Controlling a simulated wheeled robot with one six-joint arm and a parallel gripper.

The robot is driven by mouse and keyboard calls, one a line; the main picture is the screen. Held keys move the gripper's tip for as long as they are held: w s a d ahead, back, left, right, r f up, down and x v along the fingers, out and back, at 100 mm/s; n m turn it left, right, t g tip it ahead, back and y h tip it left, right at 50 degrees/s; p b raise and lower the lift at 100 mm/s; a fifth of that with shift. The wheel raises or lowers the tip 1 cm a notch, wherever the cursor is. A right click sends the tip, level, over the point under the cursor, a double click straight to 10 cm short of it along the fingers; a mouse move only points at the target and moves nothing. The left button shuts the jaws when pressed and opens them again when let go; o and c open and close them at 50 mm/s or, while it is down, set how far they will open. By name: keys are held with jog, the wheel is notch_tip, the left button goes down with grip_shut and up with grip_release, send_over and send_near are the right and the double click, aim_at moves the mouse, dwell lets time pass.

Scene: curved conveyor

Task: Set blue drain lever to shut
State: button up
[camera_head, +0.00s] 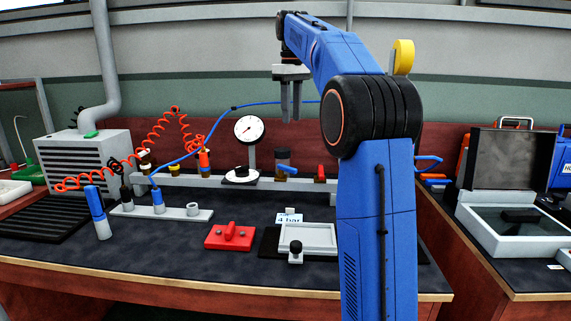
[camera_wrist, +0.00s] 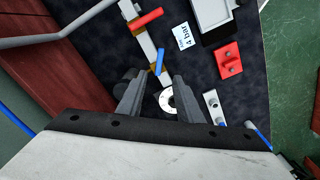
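The blue drain lever (camera_head: 288,169) is a short blue bar at the foot of a dark-topped clear bowl (camera_head: 283,158) on the grey rail. In the wrist view the blue lever (camera_wrist: 160,62) lies just beyond my fingertips, roughly along the rail. I cannot tell its setting. My gripper (camera_head: 291,115) points down above the bowl and lever, apart from them. A red lever (camera_head: 321,173) is right of the blue one; in the wrist view the red lever (camera_wrist: 146,19) lies across the rail.
A pressure gauge (camera_head: 249,128) on a post and a white dial (camera_head: 240,176) stand left of the bowl. A blue hose (camera_head: 262,103) passes close behind my gripper. A "4 bar" card (camera_head: 289,219), a red block (camera_head: 230,237) and a grey tray (camera_head: 307,232) lie in front.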

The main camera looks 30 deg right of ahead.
aim_at(291, 168)
notch_tip(291, 168, down, 17)
jog(key=shift+f, duration=0.15)
dwell(0.5)
jog(key=shift+c, duration=0.4)
grip_shut()
